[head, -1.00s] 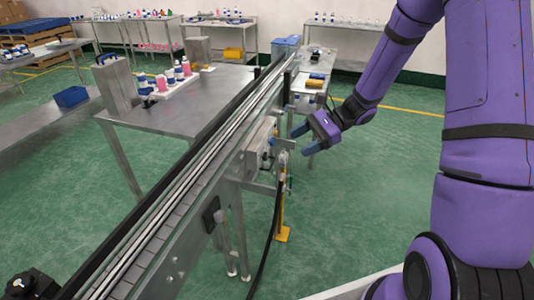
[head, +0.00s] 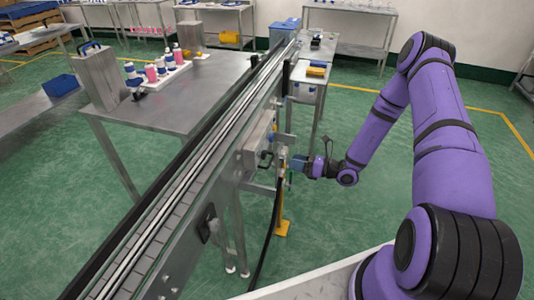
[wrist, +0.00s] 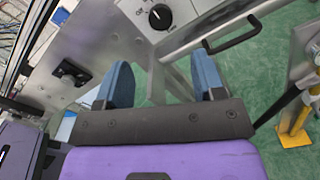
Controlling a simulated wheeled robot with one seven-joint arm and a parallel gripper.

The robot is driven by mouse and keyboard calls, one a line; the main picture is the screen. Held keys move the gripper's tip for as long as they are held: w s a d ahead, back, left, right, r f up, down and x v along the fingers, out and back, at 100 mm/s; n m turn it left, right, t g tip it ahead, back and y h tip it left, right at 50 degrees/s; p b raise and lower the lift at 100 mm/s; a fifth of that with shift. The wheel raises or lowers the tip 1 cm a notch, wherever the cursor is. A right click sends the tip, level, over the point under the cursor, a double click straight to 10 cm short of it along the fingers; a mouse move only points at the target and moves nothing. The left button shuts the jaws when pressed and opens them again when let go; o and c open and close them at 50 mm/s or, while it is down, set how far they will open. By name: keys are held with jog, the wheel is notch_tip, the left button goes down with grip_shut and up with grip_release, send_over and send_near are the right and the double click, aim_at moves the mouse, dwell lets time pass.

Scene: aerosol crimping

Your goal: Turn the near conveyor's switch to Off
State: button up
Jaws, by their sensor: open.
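The near conveyor (head: 180,208) runs diagonally through the head view. A metal control box (head: 258,138) hangs on its right side. In the wrist view, the switch is a round black knob (wrist: 160,16) with a white mark on the light face of the box (wrist: 190,12). My gripper (head: 292,163) is beside the box in the head view, and there the knob cannot be made out. In the wrist view my gripper (wrist: 163,84) has its two blue fingers spread wide, with nothing between them. The knob lies beyond the fingertips, apart from them.
A black handle (wrist: 232,36) sticks out beside the knob. A yellow post (head: 282,215) and a black hose (head: 268,240) stand close below my gripper. A steel table (head: 165,105) with bottles is left of the conveyor. Green floor to the right is free.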

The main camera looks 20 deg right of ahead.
aim_at(266, 155)
jog(key=x, duration=1)
jog(key=shift+w+a, duration=0.2)
jog(key=shift+a, duration=0.05)
jog(key=c, duration=0.9)
